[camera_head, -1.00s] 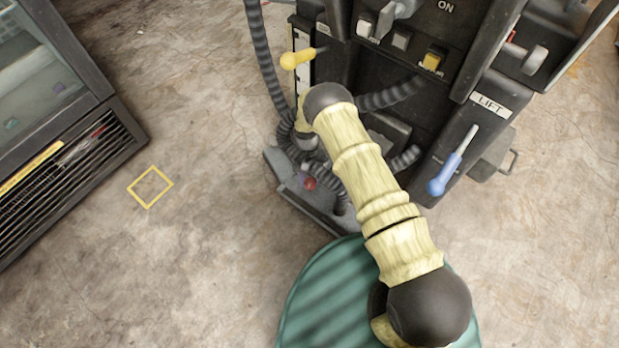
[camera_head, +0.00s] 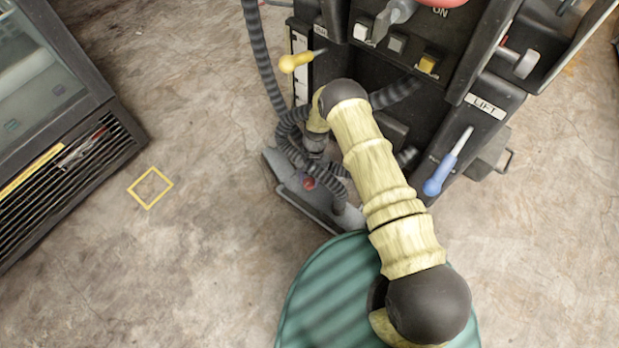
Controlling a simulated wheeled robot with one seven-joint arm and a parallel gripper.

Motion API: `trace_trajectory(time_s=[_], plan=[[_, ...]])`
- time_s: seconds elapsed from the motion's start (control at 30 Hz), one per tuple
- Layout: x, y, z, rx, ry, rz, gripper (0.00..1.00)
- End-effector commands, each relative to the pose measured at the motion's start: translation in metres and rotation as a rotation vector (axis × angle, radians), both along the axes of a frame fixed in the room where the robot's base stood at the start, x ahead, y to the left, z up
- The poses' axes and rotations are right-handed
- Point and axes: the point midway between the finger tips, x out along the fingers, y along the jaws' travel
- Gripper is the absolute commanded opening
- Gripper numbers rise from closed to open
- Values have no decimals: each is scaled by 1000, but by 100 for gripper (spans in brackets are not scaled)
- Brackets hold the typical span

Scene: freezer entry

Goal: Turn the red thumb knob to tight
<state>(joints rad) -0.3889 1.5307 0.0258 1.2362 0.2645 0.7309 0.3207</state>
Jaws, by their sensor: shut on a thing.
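A small red thumb knob (camera_head: 310,183) shows low down by the grey base plate at the foot of the black machine, partly covered by ribbed hoses. My arm reaches from the lower right up over the machine and bends down at a dark joint. My gripper (camera_head: 311,168) is at the arm's end, just above the red knob and among the hoses. It is shut on the knob, but its fingertips are mostly hidden. How far the knob is turned cannot be seen.
The black machine carries a yellow lever (camera_head: 296,62), a yellow switch (camera_head: 428,63), a blue-handled lever (camera_head: 440,175) under a LIFT label, and a red part (camera_head: 443,3) at the top edge. A glass-topped cabinet (camera_head: 50,110) stands left. The floor between is clear, with a yellow square outline (camera_head: 150,187).

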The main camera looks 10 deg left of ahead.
Motion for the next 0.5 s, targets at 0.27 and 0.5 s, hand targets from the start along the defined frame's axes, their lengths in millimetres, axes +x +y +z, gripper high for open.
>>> trace_trajectory(time_s=[0.27,0.5], plan=[[-1,0,0,-1,2,-1,60],[0,0,0,1,1,1,60]])
